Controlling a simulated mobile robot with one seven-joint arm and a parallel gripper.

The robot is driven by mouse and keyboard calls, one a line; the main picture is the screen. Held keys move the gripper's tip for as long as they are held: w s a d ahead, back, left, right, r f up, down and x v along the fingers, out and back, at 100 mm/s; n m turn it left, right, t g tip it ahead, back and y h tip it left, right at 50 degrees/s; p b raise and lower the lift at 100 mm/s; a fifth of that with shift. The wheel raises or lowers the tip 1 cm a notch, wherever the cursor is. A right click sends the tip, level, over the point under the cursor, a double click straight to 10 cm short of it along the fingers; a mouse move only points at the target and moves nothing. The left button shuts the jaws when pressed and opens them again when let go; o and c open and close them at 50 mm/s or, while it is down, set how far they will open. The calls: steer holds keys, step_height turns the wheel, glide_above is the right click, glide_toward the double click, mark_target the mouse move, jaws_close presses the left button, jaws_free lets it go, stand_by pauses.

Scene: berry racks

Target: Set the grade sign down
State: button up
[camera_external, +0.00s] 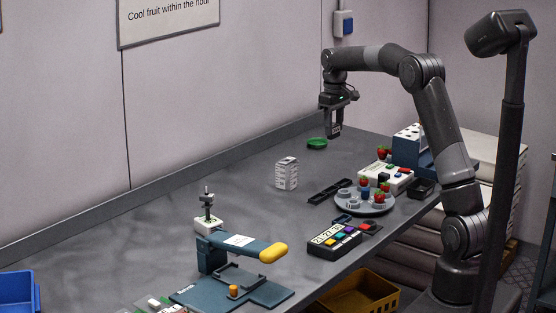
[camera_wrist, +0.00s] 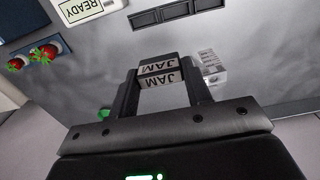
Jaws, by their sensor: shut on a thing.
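The grade sign (camera_wrist: 158,72) is a small pale block with dark edges that reads JAM on two faces. My gripper (camera_wrist: 160,78) is shut on it, with one dark finger at each side. In the external view my gripper (camera_external: 336,128) points down above the back right of the grey worktop, near the green dish. The sign is small and dark there and hard to make out between the fingers. It appears held above the worktop; the exact gap cannot be told.
A green dish (camera_external: 317,143) lies near the back edge. A white printed stack (camera_external: 286,173) stands left of it. A black slotted rack (camera_external: 330,190), a round grey plate (camera_external: 347,208) with strawberries and a keypad (camera_external: 334,240) lie in front. The worktop's back left is clear.

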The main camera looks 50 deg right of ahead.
steer(key=w+a, duration=0.5)
steer(key=a, duration=0.4)
steer(key=w+a, duration=0.6)
steer(key=a, duration=0.4)
steer(key=shift+f, duration=8.2)
steer(key=o, duration=1)
steer(key=shift+f, duration=0.15)
steer(key=shift+c, duration=0.2)
